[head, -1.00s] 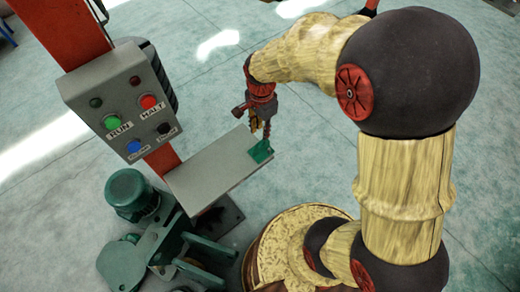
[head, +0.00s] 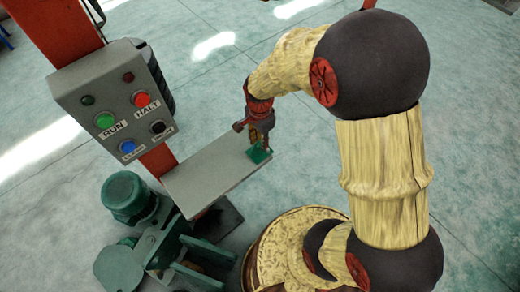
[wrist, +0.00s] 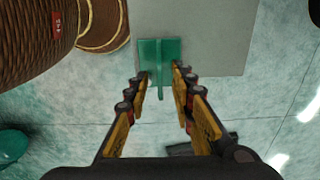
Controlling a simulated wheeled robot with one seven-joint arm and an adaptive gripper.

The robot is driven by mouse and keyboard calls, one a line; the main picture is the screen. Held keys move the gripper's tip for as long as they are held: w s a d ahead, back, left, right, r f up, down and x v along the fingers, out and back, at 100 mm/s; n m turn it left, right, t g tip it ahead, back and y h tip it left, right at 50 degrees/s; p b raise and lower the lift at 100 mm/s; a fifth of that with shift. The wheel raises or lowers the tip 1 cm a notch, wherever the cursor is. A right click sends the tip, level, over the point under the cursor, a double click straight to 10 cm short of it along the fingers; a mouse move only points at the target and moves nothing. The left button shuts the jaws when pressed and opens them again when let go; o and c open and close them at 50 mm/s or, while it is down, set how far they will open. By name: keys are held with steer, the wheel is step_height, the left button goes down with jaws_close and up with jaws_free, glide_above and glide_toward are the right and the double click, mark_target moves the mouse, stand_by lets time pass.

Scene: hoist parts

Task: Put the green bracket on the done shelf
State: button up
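The green bracket (head: 258,155) sits at the right-hand end of the grey shelf (head: 205,175), close to its edge. In the wrist view the bracket (wrist: 147,52) shows a flat plate against the grey shelf (wrist: 215,25), with a thin rib standing toward the camera. My gripper (head: 261,143) is right over the bracket. In the wrist view my gripper's fingers (wrist: 161,76) are apart, one on each side of the rib, with gaps showing between. No label naming the shelf shows.
A grey control box (head: 115,100) with RUN and HALT buttons hangs on a red post (head: 60,28) left of the shelf. A green motor and machinery (head: 128,198) stand below it. Open floor (head: 215,85) lies beyond the shelf.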

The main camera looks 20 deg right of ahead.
steer(key=shift+c, duration=1.2)
jaws_close()
